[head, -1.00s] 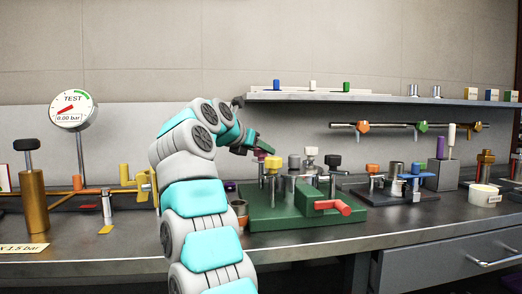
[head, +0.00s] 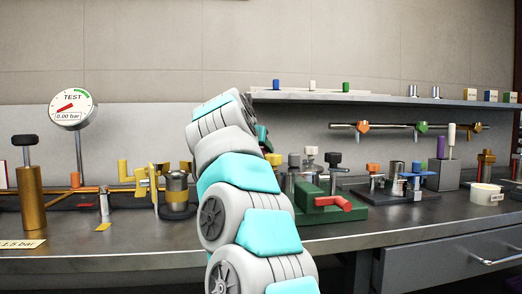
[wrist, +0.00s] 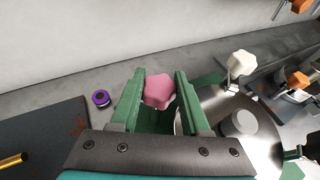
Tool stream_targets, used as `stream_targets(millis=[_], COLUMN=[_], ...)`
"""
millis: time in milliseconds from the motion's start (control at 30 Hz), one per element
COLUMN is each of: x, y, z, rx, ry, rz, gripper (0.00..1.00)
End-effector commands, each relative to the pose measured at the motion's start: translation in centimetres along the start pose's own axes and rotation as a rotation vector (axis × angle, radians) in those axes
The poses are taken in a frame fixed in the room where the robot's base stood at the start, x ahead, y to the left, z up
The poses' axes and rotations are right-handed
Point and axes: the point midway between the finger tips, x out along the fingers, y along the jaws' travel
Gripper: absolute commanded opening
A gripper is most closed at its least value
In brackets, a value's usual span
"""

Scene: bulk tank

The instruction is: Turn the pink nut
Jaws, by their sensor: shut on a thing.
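The pink nut (wrist: 159,91) is a lobed knob in the middle of the wrist view. My gripper (wrist: 163,88) is shut on it, with one green finger on each side. In the head view my own arm hides the pink nut and the gripper. The green base (head: 335,211) that carries several knobs shows to the right of my arm, with its left part hidden. A grey round knob (wrist: 239,123) and a white knob (wrist: 240,63) stand to the right of the pink nut in the wrist view.
A red handle (head: 333,202) sticks out at the green base's front. A grey shelf (head: 400,98) overhangs the bench behind. A gauge (head: 72,108) and a brass cylinder (head: 31,200) stand at left.

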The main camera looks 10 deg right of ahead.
Motion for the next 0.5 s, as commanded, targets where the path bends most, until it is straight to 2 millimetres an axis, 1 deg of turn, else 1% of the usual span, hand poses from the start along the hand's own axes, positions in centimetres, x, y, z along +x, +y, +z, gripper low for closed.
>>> stream_targets(millis=[233, 267, 500], x=[-0.09, -0.1, -0.04], y=[0.04, 0.03, 0.04], z=[0.04, 0.05, -0.02], rx=[0.0, 0.0, 0.0], ry=[-0.001, -0.001, 0.0], rz=[0.001, 0.001, 0.0], gripper=[0.0, 0.49, 0.76])
